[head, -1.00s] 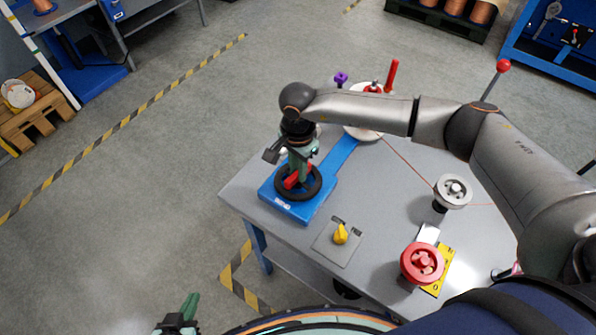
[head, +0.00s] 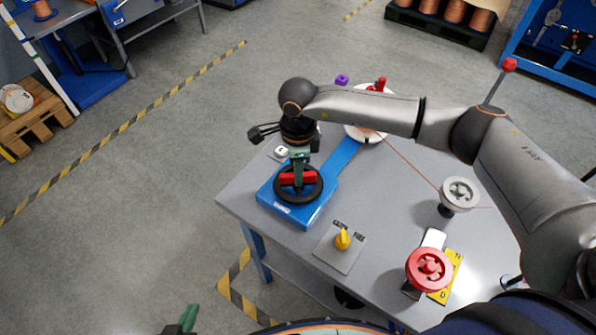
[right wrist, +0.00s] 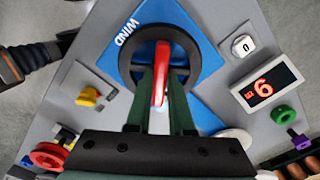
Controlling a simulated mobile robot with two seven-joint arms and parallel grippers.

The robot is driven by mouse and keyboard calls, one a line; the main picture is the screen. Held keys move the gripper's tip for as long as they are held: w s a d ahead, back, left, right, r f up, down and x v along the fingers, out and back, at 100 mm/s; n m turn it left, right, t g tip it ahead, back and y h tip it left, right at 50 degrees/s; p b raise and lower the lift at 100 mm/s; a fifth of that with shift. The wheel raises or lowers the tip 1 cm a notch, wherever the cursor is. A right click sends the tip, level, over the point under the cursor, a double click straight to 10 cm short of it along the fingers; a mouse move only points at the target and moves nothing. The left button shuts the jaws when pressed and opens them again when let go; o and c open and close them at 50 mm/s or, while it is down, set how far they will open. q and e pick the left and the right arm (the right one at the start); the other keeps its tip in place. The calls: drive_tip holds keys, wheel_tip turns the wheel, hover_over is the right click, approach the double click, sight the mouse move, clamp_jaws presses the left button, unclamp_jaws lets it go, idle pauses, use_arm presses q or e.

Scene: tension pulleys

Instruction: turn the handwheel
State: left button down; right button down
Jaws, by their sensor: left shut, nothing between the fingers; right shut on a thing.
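The handwheel is a black ring (head: 298,201) with a red bar (head: 311,178) across it, on a blue base (head: 287,214) on the table. In the right wrist view its black rim (right wrist: 127,62) surrounds the red bar (right wrist: 160,62), and the base reads WIND. My right gripper (head: 298,177) reaches down over the wheel and is shut on the red bar, with its green fingers (right wrist: 161,76) on both sides of it. The fingers hide part of the bar and hub. My left gripper (head: 186,318) is shut and empty at the lower left, away from the table.
A yellow knob (head: 342,239) is in front of the base. A red wheel (head: 430,268) and a grey wheel (head: 459,193) stand to the right. A display (right wrist: 268,85) with a red 6 and a white button (right wrist: 243,45) are beside the base.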

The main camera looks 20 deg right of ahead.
idle(0.3)
drive_tip(key=c, duration=0.8)
unclamp_jaws()
wheel_tip(320, 180, up, 13)
drive_tip(key=b, duration=0.1)
drive_tip(key=shift+f, duration=0.2)
